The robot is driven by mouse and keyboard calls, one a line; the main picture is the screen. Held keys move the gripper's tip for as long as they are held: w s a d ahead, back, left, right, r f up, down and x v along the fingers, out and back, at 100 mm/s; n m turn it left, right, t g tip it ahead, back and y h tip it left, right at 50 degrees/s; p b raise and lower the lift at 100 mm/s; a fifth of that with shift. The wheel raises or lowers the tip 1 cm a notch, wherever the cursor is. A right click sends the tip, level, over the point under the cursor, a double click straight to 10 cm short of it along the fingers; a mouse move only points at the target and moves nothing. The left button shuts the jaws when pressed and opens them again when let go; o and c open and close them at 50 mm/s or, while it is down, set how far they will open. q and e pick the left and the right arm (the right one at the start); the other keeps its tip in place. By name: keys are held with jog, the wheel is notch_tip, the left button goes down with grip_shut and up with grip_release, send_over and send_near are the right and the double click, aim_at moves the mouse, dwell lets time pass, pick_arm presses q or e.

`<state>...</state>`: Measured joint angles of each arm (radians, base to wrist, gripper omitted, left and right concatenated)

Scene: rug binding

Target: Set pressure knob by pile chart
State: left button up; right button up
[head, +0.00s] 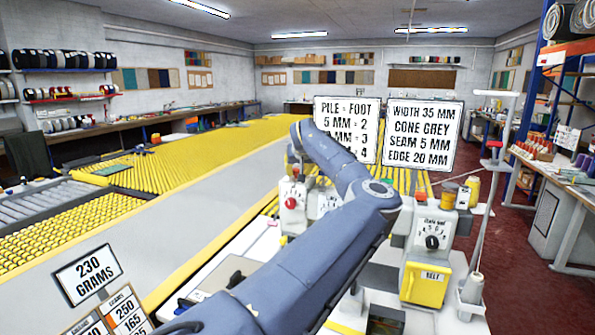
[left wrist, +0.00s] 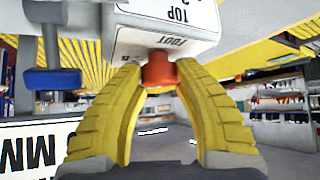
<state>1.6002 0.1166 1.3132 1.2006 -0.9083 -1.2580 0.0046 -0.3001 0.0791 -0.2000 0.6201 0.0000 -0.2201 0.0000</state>
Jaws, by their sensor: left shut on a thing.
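The pressure knob is a red-orange knob (left wrist: 158,68) on a white machine head (left wrist: 165,28) marked FOOT and TOP in the left wrist view. My left gripper's yellow fingers (left wrist: 160,80) are shut on it from both sides. In the head view my left gripper (head: 297,160) is at the top of the white machine head (head: 292,222), mostly hidden by my arm. Another red knob (head: 291,203) shows on that head's front. The pile chart (head: 345,120) reads PILE = FOOT, 5 MM = 2; its lower line is partly covered by my arm. The pressure knob's setting is unreadable.
A second sign (head: 422,135) stands right of the chart. A white unit with a black dial (head: 432,241) and yellow BELT panel (head: 425,285) stands right of my arm. A 230 GRAMS sign (head: 88,274) is at lower left. A blue part (left wrist: 50,80) hangs left of the fingers.

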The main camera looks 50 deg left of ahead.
pick_arm(q)
jog(key=n+g+y, duration=0.1)
jog(key=n+g, duration=0.2)
jog(key=n, duration=0.1)
jog(key=shift+f+n+g, duration=0.1)
jog(key=shift+n+g, duration=1.1)
jog(key=shift+n, duration=0.6)
jog(key=o, duration=1.2)
jog(key=v, duration=1.2)
jog(key=shift+w+d+f, duration=0.1)
jog(key=shift+w+f, duration=0.05)
jog(key=shift+w, duration=0.05)
